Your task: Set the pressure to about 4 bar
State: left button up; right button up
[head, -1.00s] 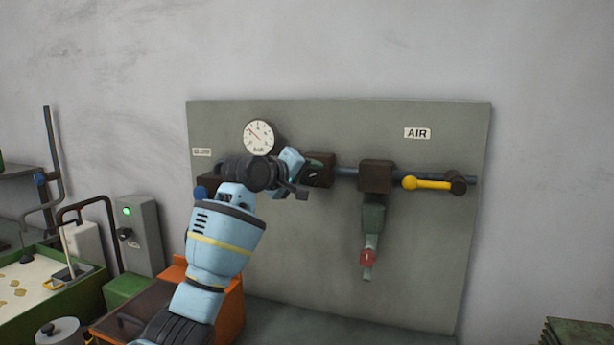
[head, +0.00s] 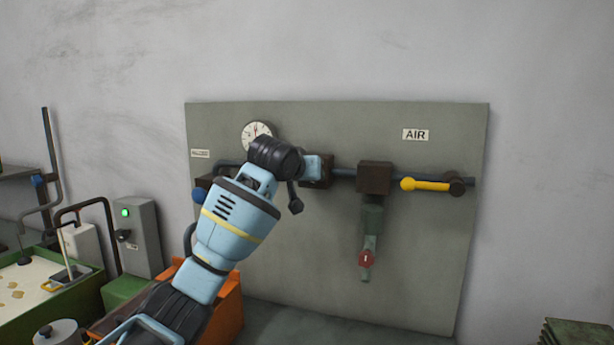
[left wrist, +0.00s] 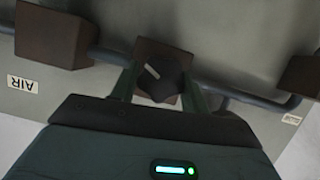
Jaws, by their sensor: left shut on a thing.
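The dark regulator knob (left wrist: 167,80), with a pale pointer mark, sits on a brown block (left wrist: 150,54) in the left wrist view. My left gripper (left wrist: 159,88) is shut on the knob, one green finger on each side. In the head view my wrist hides the knob and fingers; part of the brown block (head: 325,181) shows behind them. The round white pressure gauge (head: 254,131) is on the panel, its lower part covered by my arm. Its needle is too small and covered to read. My right gripper is not in view.
The grey panel (head: 420,260) carries an AIR label (head: 416,135), a dark pipe, another brown block (head: 374,177), a yellow lever (head: 427,185) and a hanging fitting with a red part (head: 366,259). A control box (head: 141,235) with a green light stands left.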

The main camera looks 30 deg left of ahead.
pick_arm(q)
jog(key=shift+m+y, duration=0.4)
jog(key=shift+m, duration=0.2)
jog(key=shift+g, duration=0.3)
jog(key=o, duration=1)
jog(key=shift+s, duration=0.1)
jog(key=v, duration=0.7)
jog(key=shift+s+d, duration=0.2)
jog(key=shift+s, duration=0.1)
